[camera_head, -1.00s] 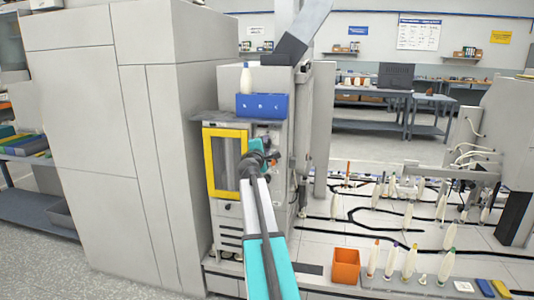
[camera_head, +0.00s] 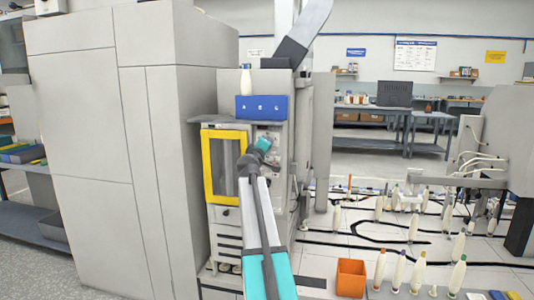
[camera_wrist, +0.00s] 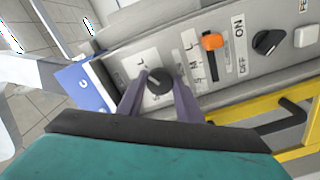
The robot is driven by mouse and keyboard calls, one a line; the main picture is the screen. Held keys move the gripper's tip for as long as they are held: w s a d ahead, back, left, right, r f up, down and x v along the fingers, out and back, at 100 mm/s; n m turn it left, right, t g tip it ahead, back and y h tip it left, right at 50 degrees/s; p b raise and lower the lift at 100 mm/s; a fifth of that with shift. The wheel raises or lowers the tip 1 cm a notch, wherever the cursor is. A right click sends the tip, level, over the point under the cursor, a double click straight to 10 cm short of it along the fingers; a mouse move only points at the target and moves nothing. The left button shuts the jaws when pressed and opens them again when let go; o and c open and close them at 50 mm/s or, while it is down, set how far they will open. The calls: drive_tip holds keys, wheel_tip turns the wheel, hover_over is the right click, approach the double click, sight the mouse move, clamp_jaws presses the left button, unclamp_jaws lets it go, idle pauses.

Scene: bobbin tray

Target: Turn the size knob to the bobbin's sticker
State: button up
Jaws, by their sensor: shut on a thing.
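A black round knob (camera_wrist: 158,82) sits on the machine's grey panel, with a white plate and letter L beside it. My gripper (camera_wrist: 161,88) has its two grey-purple fingers on either side of this knob, shut on it. In the head view my gripper (camera_head: 265,143) is at the panel right of the yellow-framed window, and my arm hides part of the panel. The knob's pointer direction is unclear.
Beside the knob are an orange slider (camera_wrist: 212,41) with S, M, L marks and a black ON/OFF knob (camera_wrist: 267,42). The yellow-framed door (camera_head: 206,165) is left of my arm. An orange bin (camera_head: 351,278) and several bobbins stand on the right.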

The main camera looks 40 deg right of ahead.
drive_tip(key=shift+a+f+m+b, duration=0.1)
drive_tip(key=shift+f+m+b, duration=0.2)
drive_tip(key=shift+m, duration=0.1)
drive_tip(key=o, duration=1)
drive_tip(key=shift+r, duration=0.1)
drive_tip(key=shift+o, duration=0.2)
drive_tip(key=shift+r, duration=0.1)
drive_tip(key=p+v, duration=0.1)
drive_tip(key=v, duration=1.2)
drive_tip(key=shift+s+a, duration=0.2)
drive_tip(key=shift+a, duration=0.15)
